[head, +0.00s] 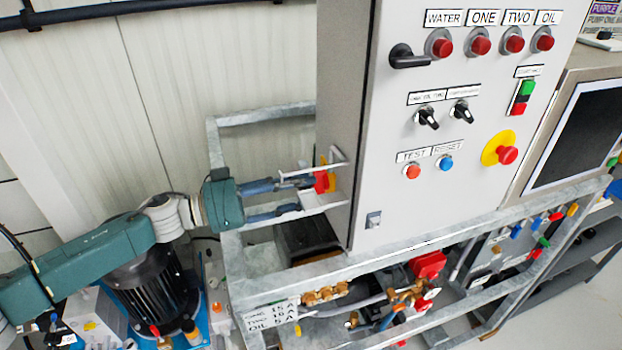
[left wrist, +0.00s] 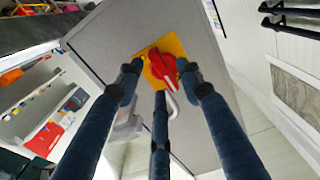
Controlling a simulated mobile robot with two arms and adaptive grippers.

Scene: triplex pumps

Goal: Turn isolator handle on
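The isolator handle (head: 321,181) is red on a yellow plate, mounted on the left side wall of the grey control cabinet. In the left wrist view the red handle (left wrist: 161,68) sits at a slant on its yellow plate (left wrist: 178,47). My left gripper (head: 306,194) reaches it from the left, its fingers spread. In the left wrist view the fingertips of my left gripper (left wrist: 159,76) lie around the handle, with the right fingertip close to its edge. I cannot tell whether any finger touches it. My right gripper is in neither view.
The cabinet front (head: 440,190) carries lamps, switches, buttons and a yellow-backed red stop button (head: 507,155). A grey metal frame (head: 375,262) runs below and beside it. Light metal brackets (head: 325,203) flank the handle. A black motor (head: 150,285) stands below my left arm.

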